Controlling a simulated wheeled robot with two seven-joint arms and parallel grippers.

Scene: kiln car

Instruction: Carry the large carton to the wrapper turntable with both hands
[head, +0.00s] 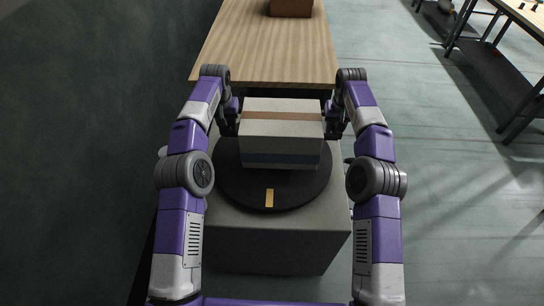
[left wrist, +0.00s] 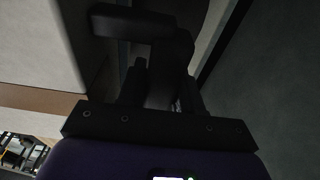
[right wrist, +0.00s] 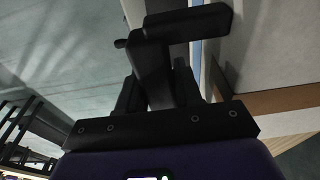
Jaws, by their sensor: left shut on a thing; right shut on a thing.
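The large carton (head: 281,131) is a pale box with a brown tape band on top and a blue stripe low on its near side. In the head view it is over the dark round wrapper turntable (head: 232,190), towards its far part; I cannot tell whether it touches the disc. My left gripper (head: 236,126) is at the carton's left side and my right gripper (head: 330,126) is at its right side, both shut on it. The fingertips are partly hidden in the head view. The carton's side also shows in the left wrist view (left wrist: 35,55) and the right wrist view (right wrist: 275,50).
The turntable sits on a grey block base (head: 265,240) and has a yellow mark (head: 269,198) at its near edge. A wooden table (head: 265,45) stands just beyond, with a brown box (head: 291,8) at its far end. A dark wall is at left; open floor lies at right.

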